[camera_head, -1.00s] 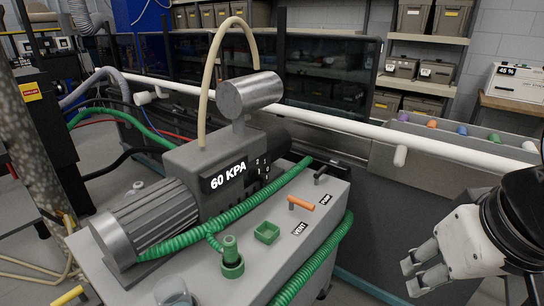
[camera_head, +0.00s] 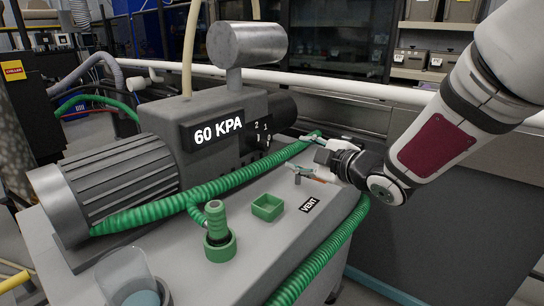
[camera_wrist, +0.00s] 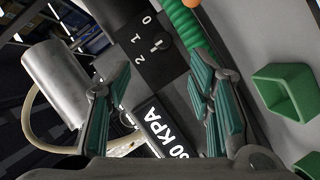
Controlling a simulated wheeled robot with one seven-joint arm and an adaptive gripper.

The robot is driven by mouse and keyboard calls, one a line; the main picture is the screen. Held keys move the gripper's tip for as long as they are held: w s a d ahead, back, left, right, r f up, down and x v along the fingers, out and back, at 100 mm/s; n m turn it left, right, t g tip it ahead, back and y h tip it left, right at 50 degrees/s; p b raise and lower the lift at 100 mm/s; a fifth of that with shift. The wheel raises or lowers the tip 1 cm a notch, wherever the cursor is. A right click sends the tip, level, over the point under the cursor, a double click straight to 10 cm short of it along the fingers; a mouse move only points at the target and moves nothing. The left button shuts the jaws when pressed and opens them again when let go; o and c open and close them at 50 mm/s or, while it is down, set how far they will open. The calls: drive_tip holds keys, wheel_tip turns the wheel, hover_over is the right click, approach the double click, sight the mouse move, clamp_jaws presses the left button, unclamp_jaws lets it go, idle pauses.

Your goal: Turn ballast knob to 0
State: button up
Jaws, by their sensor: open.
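The ballast knob (camera_wrist: 158,43) is a small metal piece on the dark end face of the grey pump, beside the printed numbers 2, 1 and 0 in the wrist view. Which number it points at is not clear. In the head view the dial numbers (camera_head: 262,133) show right of the 60 KPA display (camera_head: 217,132), and the knob is too small to make out. My gripper (camera_head: 301,155) is open and empty, right of the dial. In the wrist view my gripper (camera_wrist: 160,65) has its teal fingers spread, with the knob beyond the gap between them.
A green ribbed hose (camera_head: 295,150) runs close behind and beside my fingers. An orange handle (camera_head: 322,180) sits just below them. A green square cup (camera_head: 267,208), a green hose fitting (camera_head: 219,240) and a VENT label (camera_head: 309,205) are on the grey bench top. A silver cylinder (camera_head: 250,45) rises above the pump.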

sight(267, 147)
drive_tip(key=shift+y, duration=0.4)
drive_tip(key=b+x, duration=0.1)
drive_tip(key=x, duration=0.6)
drive_tip(key=b+x, duration=0.1)
drive_tip(key=x, duration=0.6)
drive_tip(key=shift+a+f, duration=0.25)
drive_tip(key=shift+a, duration=0.1)
clamp_jaws()
